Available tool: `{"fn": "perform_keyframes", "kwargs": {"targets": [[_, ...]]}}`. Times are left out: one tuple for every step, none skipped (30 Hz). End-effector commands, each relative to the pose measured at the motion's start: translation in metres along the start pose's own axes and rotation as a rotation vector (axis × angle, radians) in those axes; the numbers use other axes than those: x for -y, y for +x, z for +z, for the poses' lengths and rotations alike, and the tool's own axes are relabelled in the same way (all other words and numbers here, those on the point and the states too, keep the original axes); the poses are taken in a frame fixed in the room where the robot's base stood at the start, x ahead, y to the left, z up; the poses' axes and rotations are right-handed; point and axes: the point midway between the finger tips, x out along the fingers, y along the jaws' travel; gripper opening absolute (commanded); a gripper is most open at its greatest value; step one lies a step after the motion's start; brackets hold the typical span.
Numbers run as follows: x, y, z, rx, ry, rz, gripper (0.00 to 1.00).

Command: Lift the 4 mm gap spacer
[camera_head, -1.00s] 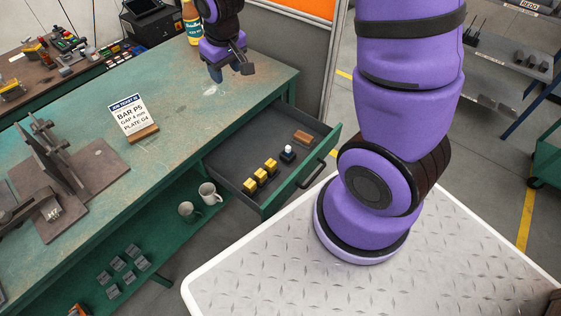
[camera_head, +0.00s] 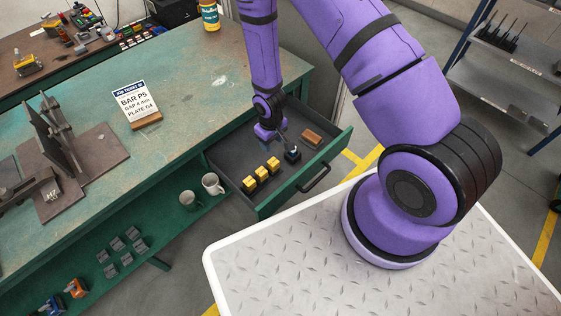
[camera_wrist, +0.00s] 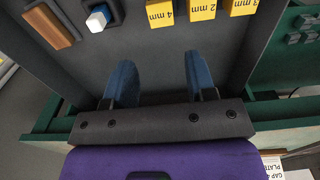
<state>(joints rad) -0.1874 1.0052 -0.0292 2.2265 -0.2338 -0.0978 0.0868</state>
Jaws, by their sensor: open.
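The 4 mm gap spacer is a yellow block (camera_head: 273,164) in the open drawer, the one of three nearest the white-topped block. In the wrist view its yellow face (camera_wrist: 160,12) reads "4 mm" at the top edge, ahead of the space between my fingers and partly cut off by the frame. The 2 mm spacer (camera_wrist: 202,10) and 3 mm spacer (camera_wrist: 243,7) sit beside it to the right. My gripper (camera_wrist: 158,76) is open and empty, its two blue fingers apart. In the head view my gripper (camera_head: 270,138) is over the drawer's back part, short of the spacers.
The job ticket (camera_head: 134,102) on the bench reads "GAP 4 mm". Mugs (camera_head: 212,184) stand on the shelf below.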

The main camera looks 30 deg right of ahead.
Motion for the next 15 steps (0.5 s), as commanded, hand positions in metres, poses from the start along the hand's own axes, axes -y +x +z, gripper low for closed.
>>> {"fn": "perform_keyframes", "kwargs": {"targets": [[0.001, 0.005, 0.002, 0.004, -0.003, -0.002, 0.51], [0.002, 0.007, 0.003, 0.005, -0.003, -0.002, 0.51], [0.002, 0.01, 0.004, 0.006, -0.004, -0.003, 0.51], [0.002, 0.013, 0.004, 0.007, -0.005, -0.003, 0.51], [0.002, 0.016, 0.004, 0.008, -0.005, -0.004, 0.51], [0.002, 0.02, 0.004, 0.007, -0.005, -0.003, 0.51], [0.002, 0.024, 0.004, 0.006, -0.005, -0.003, 0.51], [0.002, 0.028, 0.004, 0.007, -0.005, -0.003, 0.51], [0.002, 0.033, 0.004, 0.007, -0.005, -0.004, 0.51], [0.002, 0.037, 0.004, 0.007, -0.005, -0.003, 0.51], [0.003, 0.042, 0.005, 0.008, -0.005, -0.003, 0.51], [0.002, 0.047, 0.004, 0.007, -0.005, -0.003, 0.51], [0.002, 0.05, 0.004, 0.006, -0.005, -0.003, 0.51], [0.002, 0.053, 0.004, 0.006, -0.005, -0.003, 0.51], [0.002, 0.057, 0.004, 0.006, -0.005, -0.003, 0.51]]}}
